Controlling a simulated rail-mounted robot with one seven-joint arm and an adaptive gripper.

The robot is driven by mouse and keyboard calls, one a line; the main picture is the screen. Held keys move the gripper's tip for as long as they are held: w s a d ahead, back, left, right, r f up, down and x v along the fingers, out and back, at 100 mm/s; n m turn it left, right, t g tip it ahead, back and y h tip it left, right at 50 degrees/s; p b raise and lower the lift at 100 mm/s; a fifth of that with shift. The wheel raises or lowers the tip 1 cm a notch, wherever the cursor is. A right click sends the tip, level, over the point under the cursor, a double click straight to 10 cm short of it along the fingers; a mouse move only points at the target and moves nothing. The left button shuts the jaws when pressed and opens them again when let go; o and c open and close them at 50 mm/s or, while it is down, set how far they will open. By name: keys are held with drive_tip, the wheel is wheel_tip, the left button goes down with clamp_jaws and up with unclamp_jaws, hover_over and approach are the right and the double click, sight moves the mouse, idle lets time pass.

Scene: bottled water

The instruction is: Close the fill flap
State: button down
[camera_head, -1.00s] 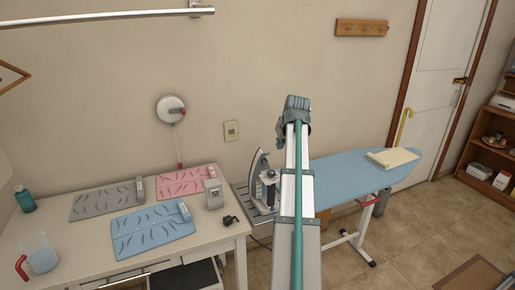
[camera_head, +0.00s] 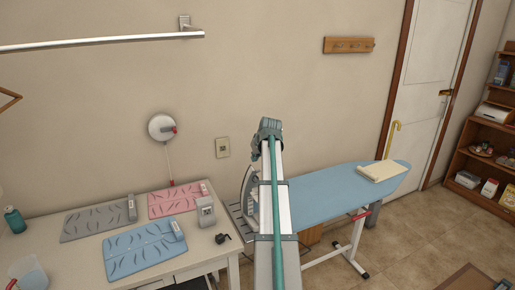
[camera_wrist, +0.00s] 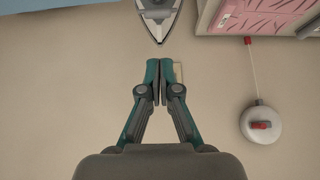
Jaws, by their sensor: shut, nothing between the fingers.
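The iron (camera_head: 247,190) stands at the left end of the blue ironing board (camera_head: 335,197), mostly hidden behind my arm in the head view. In the wrist view, the iron's grey pointed soleplate tip (camera_wrist: 158,18) shows at the top edge. My gripper (camera_wrist: 160,66) is shut and empty, with its fingertips a little below that tip in the picture and apparently apart from it. I cannot make out the fill flap in either current view. My gripper's fingers cannot be made out in the head view.
A white table (camera_head: 90,255) at left holds grey (camera_head: 95,221), pink (camera_head: 170,203) and blue (camera_head: 140,252) mats. A round retractable line reel (camera_head: 161,127) hangs on the wall; it also shows in the wrist view (camera_wrist: 261,124). A folded cream cloth (camera_head: 382,171) lies on the board.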

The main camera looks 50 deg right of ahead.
drive_tip(key=shift+s+a+f+p, duration=0.25)
drive_tip(key=shift+s+f, duration=0.1)
drive_tip(key=shift+s, duration=0.15)
drive_tip(key=shift+s+a+f+p, duration=0.15)
drive_tip(key=shift+s+a+f, duration=0.15)
drive_tip(key=shift+s, duration=0.2)
drive_tip(key=shift+s+f, duration=0.15)
drive_tip(key=shift+f, duration=0.35)
drive_tip(key=shift+f, duration=0.1)
